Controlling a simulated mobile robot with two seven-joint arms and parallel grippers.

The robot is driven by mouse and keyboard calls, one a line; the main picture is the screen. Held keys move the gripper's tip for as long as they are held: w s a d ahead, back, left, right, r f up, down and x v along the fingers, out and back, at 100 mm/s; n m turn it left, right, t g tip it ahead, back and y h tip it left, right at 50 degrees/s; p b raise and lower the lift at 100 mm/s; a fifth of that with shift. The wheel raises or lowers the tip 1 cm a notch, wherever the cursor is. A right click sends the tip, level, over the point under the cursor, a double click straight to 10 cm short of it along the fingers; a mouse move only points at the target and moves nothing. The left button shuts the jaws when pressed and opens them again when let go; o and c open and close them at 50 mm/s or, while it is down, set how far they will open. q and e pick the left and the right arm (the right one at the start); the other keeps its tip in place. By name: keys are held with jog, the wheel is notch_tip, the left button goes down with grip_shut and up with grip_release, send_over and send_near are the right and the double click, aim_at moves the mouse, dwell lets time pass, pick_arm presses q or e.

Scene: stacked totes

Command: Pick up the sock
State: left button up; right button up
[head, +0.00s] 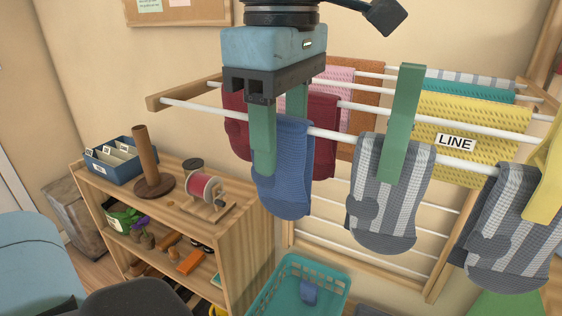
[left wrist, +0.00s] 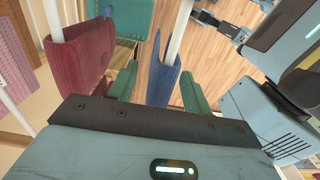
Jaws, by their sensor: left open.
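A blue sock (head: 284,185) hangs folded over the front white rod of the drying rack. My left gripper (head: 280,142) is above it, pointing down, with one green finger in front of the sock and the other behind. In the left wrist view the blue sock (left wrist: 161,82) hangs between the open green fingers (left wrist: 158,88), with gaps visible on both sides. Two grey striped socks (head: 382,222) hang farther right, one under a green clip-like piece (head: 401,120). My right gripper cannot be made out.
Dark red cloth (head: 322,112) hangs close behind the blue sock. A yellow cloth with a LINE label (head: 475,115) hangs farther right. A teal basket (head: 283,292) stands below with a small blue item inside. A wooden shelf (head: 240,240) stands at left.

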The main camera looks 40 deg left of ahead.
pick_arm(q)
jog(key=shift+f, duration=0.65)
jog(key=c, duration=1)
pick_arm(e)
jog(key=shift+s+f, duration=0.1)
jog(key=shift+s, duration=0.05)
pick_arm(q)
jog(key=shift+r, duration=0.1)
jog(key=shift+c, duration=0.2)
